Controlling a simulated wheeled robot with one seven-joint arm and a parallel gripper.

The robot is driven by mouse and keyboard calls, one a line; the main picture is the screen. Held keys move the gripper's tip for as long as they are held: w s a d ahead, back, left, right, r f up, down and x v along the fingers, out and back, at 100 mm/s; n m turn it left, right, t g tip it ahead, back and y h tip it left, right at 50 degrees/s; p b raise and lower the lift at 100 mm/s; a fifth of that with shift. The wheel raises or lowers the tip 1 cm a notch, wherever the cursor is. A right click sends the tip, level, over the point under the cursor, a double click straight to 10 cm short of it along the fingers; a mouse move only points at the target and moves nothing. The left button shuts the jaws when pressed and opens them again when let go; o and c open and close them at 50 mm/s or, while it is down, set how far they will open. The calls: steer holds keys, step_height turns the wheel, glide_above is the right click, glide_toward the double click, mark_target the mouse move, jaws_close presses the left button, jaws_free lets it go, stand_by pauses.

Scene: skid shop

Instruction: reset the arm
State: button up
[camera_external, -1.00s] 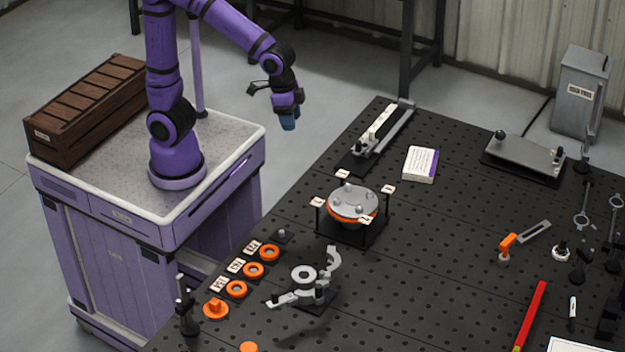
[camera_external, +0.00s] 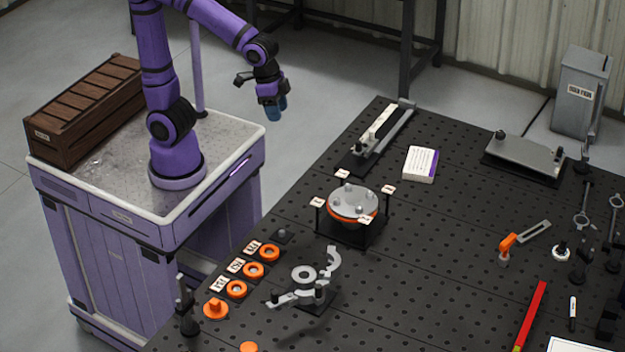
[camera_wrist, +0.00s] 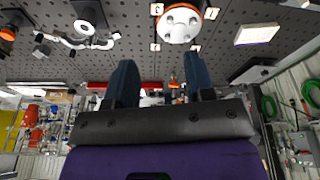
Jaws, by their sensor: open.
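My purple arm stands on the cart and reaches right. My gripper (camera_external: 277,110) hangs over the gap between the cart and the black bench, above floor level and clear of both. In the wrist view my gripper's two blue fingers (camera_wrist: 161,85) stand apart with nothing held between them. The fingertips touch nothing that I can see.
The perforated black bench (camera_external: 430,230) carries a round flange fixture (camera_external: 352,203), a grey clamp part (camera_external: 304,277), orange rings (camera_external: 253,270), a white notepad (camera_external: 421,163) and a red bar (camera_external: 530,315). A wooden crate (camera_external: 85,110) sits on the purple cart (camera_external: 225,140).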

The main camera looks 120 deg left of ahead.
steer(key=s+d+r+m+t, duration=0.1)
steer(key=s, duration=0.7)
steer(key=s+d+r+m+t, duration=0.1)
steer(key=s, duration=0.8)
steer(key=shift+r+m, duration=0.25)
steer(key=shift+m, duration=0.15)
stand_by(1.6)
